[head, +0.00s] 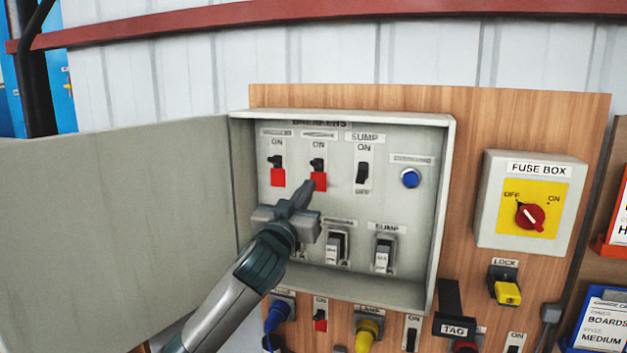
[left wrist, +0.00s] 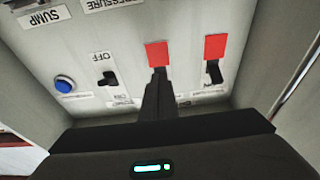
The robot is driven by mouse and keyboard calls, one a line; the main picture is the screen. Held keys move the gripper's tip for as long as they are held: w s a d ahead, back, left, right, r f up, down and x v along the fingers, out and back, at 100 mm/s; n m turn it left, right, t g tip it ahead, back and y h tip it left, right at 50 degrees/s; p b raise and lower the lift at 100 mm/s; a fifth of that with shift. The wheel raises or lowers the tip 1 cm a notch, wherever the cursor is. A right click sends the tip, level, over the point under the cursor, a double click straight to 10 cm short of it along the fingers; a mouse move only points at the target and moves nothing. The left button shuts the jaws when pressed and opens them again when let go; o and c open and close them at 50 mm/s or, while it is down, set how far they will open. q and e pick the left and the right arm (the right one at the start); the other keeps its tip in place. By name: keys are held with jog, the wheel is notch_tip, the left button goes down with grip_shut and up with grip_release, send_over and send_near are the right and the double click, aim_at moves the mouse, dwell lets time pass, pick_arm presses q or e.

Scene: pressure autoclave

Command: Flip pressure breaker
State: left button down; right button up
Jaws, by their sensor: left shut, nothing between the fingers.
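The open breaker box (head: 443,200) has three switches along its top row. The middle switch (head: 318,163) has its black lever up near ON and a red patch below it; its name label is too blurred to read in the head view. My left gripper (head: 313,186) is shut and empty, its fingertips in front of the lower part of that red patch. In the left wrist view, which is upside down, the shut fingers (left wrist: 160,80) reach the middle lever beside the red patch (left wrist: 156,53); contact cannot be told. My right gripper is not in view.
The left switch (head: 277,169) also shows red; the SUMP switch (head: 362,173) and blue button (head: 410,178) are right. Lower breakers (head: 336,248) sit close below my gripper. The open door (head: 115,240) stands left. A fuse box (head: 530,205) hangs right.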

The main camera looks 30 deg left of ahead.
pick_arm(q)
jog(key=s, duration=0.3)
jog(key=s+d+p, duration=0.1)
jog(key=s, duration=0.1)
jog(key=shift+s+d, duration=0.2)
jog(key=shift+s, duration=0.2)
dwell(0.7)
